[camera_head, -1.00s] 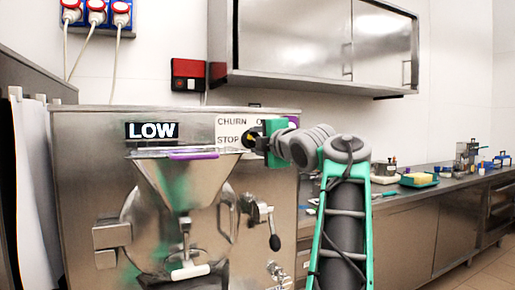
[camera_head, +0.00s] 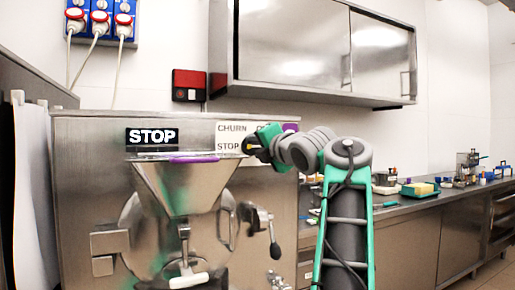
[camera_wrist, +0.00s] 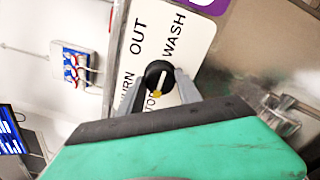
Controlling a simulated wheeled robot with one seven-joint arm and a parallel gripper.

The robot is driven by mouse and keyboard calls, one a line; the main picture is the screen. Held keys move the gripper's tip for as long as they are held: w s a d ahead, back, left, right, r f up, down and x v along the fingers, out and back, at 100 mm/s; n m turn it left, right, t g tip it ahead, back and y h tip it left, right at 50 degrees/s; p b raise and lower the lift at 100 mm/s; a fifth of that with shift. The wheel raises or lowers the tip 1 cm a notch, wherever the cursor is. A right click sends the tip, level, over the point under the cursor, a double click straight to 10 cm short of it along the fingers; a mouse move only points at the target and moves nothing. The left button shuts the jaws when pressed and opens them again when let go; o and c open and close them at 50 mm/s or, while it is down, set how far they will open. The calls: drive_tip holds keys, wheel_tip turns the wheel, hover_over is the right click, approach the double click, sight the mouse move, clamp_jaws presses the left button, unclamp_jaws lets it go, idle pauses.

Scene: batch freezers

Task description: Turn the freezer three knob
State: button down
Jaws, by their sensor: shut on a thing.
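The freezer (camera_head: 85,190) is a steel machine with a funnel hopper on its front. Its small display (camera_head: 151,138) reads STOP. The black knob (camera_wrist: 158,76) sits on a white label plate (camera_head: 229,136) marked CHURN, OUT, STOP and WASH. A pale line crosses the knob, and a yellow mark on it points toward the STOP word in the wrist view. My gripper (camera_wrist: 160,85) is shut on the knob, one finger on each side. In the head view my gripper (camera_head: 252,146) covers most of the knob and part of the plate.
A hopper (camera_head: 185,185) and a lever with a black handle (camera_head: 275,250) stick out below the plate. A steel wall cabinet (camera_head: 290,45) hangs above right. A counter (camera_head: 420,203) with a green tray (camera_head: 420,188) runs off to the right.

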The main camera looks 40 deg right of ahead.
drive_tip(key=c, duration=0.8)
unclamp_jaws()
drive_tip(key=shift+c, duration=0.2)
drive_tip(key=v, duration=0.7)
drive_tip(key=shift+s+b, duration=0.4)
drive_tip(key=shift+a, duration=0.1)
